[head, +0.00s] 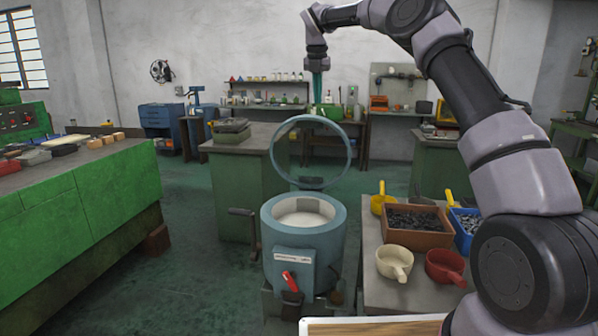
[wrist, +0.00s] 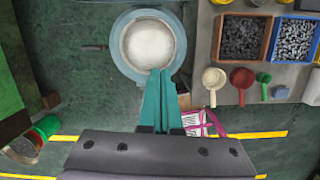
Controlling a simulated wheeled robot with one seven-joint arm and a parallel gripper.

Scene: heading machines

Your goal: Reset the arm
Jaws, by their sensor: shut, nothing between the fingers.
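My gripper (head: 318,88) is raised high in the head view, pointing down above the round blue-grey machine (head: 283,240). Its teal fingers (wrist: 161,96) show in the wrist view, close together with nothing between them. My arm reaches in from the right side, bent over at the top. The machine stands with its ring-shaped lid (head: 351,160) up and a pale white filling (head: 303,219) inside its bowl. In the wrist view the bowl (wrist: 150,44) lies below and just beyond the fingertips, apart from them.
Right of the machine, a bench (head: 372,290) holds a brown bin (head: 434,236) of dark parts, a blue bin (head: 462,242), a cream scoop (head: 394,262) and a red scoop (head: 445,267). A green machine (head: 80,200) stands at left.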

